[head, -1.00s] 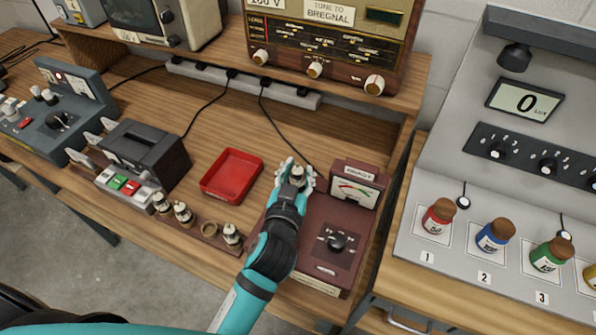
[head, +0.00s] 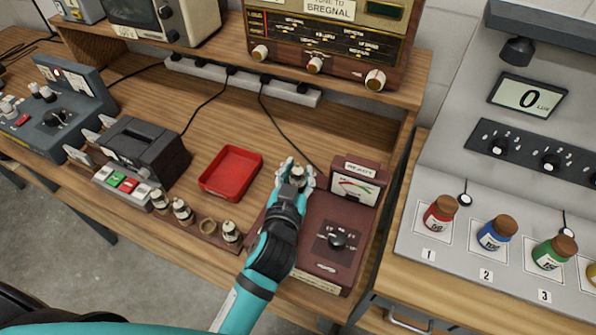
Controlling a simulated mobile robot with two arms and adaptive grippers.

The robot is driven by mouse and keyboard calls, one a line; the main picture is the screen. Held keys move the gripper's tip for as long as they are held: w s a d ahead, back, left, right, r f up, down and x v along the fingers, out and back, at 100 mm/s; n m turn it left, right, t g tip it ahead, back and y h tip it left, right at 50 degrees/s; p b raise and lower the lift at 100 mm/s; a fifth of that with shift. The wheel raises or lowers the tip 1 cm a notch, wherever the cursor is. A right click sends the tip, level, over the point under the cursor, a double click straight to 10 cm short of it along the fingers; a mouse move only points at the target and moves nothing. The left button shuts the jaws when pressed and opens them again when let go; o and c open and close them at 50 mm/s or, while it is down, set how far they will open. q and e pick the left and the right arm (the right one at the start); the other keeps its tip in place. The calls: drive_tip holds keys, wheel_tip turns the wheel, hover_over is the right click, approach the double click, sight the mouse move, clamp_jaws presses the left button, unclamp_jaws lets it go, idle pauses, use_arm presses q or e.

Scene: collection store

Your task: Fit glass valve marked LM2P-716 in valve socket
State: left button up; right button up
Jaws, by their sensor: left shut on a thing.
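My left gripper (head: 295,176) is shut on a glass valve (head: 298,174), of which only a small part shows between the fingers. It is at the back left part of the maroon valve tester (head: 318,283), beside the meter housing. The valve's marking cannot be read. The valve socket is hidden under my gripper, so I cannot tell whether the valve is in it or above it. A wooden rack (head: 218,239) left of the tester holds several other valves (head: 183,211) and one empty ring-like place (head: 207,226). My right gripper is out of view.
An empty red tray (head: 231,173) lies left of my gripper. A dark device with coloured keys (head: 129,186) stands further left. The tester's meter (head: 355,188) rises close on the gripper's right. A radio (head: 325,40) stands on the shelf behind; bottles (head: 440,213) stand on the right bench.

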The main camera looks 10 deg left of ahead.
sight(296, 181)
use_arm(q)
drive_tip(key=shift+f, duration=0.25)
drive_tip(key=o, duration=0.8)
drive_tip(key=shift+s, duration=0.15)
drive_tip(key=shift+v, duration=5.45)
